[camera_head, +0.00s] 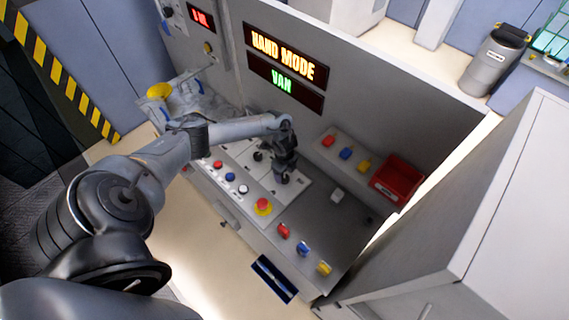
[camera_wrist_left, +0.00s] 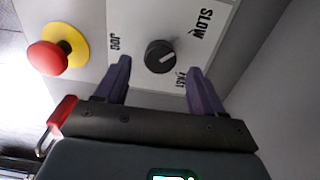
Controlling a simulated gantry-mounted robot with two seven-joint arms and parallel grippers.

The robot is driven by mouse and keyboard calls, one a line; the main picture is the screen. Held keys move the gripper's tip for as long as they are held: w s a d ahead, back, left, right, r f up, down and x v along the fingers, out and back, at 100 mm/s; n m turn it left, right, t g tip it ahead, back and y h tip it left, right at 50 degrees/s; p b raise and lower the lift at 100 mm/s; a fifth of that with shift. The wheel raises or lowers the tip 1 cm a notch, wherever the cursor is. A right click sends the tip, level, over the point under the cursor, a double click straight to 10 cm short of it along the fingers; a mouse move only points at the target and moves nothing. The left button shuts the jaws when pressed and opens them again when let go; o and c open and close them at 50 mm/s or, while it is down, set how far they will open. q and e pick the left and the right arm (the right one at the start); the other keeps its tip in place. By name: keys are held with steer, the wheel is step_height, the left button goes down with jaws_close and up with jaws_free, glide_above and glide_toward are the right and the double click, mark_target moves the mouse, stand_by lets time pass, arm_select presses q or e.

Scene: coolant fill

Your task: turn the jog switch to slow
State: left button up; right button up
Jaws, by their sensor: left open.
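The jog switch (camera_wrist_left: 160,56) is a round black knob on a pale panel in the left wrist view. The label JOG is at its left, SLOW at upper right and FAST at lower right. I cannot tell surely which label its pointer faces. My left gripper (camera_wrist_left: 159,68) is open, with one purple finger on each side of the knob, near its lower edge. I cannot tell whether the fingers touch it. In the head view my left gripper (camera_head: 286,174) is over the console's pale panel and hides the knob. My right gripper is not in view.
A red emergency button (camera_wrist_left: 47,58) on a yellow base is left of the knob; it shows in the head view (camera_head: 263,205) too. Signs read HAND MODE (camera_head: 283,54) and VAN (camera_head: 282,81).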

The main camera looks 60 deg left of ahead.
mark_target(284, 178)
arm_select(q)
step_height(284, 178, up, 8)
steer(key=shift+f, duration=0.25)
stand_by(0.4)
